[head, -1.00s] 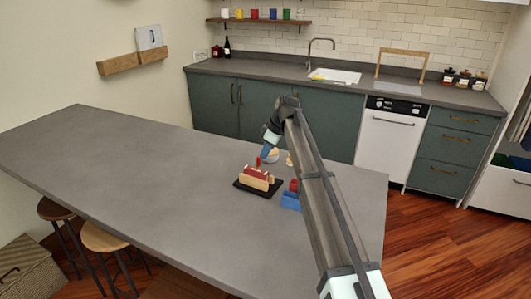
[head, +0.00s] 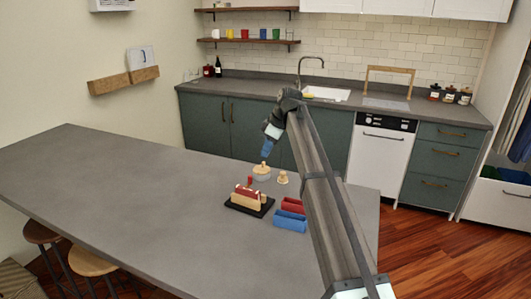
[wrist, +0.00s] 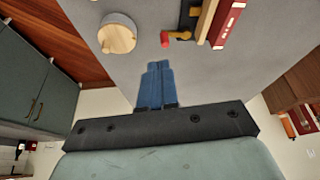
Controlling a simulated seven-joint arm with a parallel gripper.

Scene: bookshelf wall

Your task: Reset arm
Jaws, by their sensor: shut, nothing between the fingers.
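My gripper (head: 265,153) hangs above the grey table, tilted, with its blue fingers closed together and empty. They also show closed in the wrist view (wrist: 156,84). A black tray (head: 234,206) on the table holds red and pale wooden pieces (head: 249,197), in front of and below my gripper. A small red-tipped piece (head: 250,181) stands at its back; in the wrist view the red tip (wrist: 165,39) lies beyond the fingers. A round wooden-topped thing (head: 262,170) sits below the fingertips, apart from them.
A red block (head: 293,205) and a blue block (head: 290,221) lie right of the tray, close to my arm. A small wooden piece (head: 282,178) stands behind them. The left of the grey table (head: 110,185) is clear. A counter with a sink (head: 325,94) runs along the back.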

